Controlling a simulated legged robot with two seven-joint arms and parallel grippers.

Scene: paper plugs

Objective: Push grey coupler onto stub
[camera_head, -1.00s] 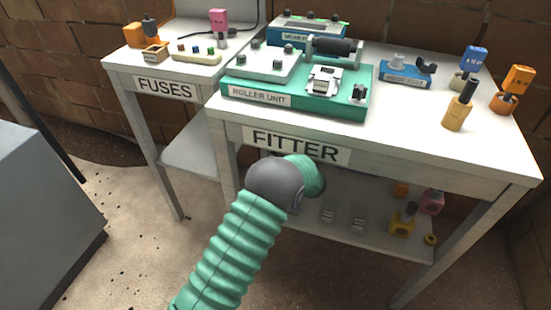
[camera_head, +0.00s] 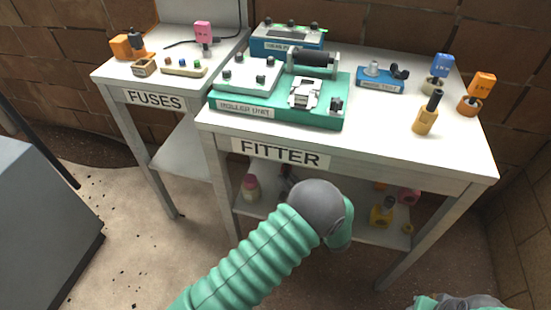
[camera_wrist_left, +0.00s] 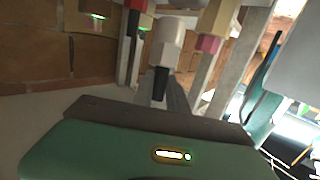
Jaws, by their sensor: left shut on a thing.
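My left gripper (camera_wrist_left: 163,93) shows in the left wrist view, shut on the black stem of a pale grey piece (camera_wrist_left: 166,44), which looks like the grey coupler. In the head view my left arm bends in front of the fitter table, and its gripper and the held piece are not clearly visible. A blue base (camera_head: 380,85) on the fitter table carries a short grey upright, which may be the stub (camera_head: 373,68). The grey upright stands apart from my arm. My right gripper is out of view.
The fitter table (camera_head: 450,160) holds a green roller unit (camera_head: 240,108), a yellow plug with black stem (camera_head: 427,114), and blue and orange plugs on the right. The fuses table (camera_head: 115,80) stands left. Bottles stand on the lower shelf. The front right tabletop is clear.

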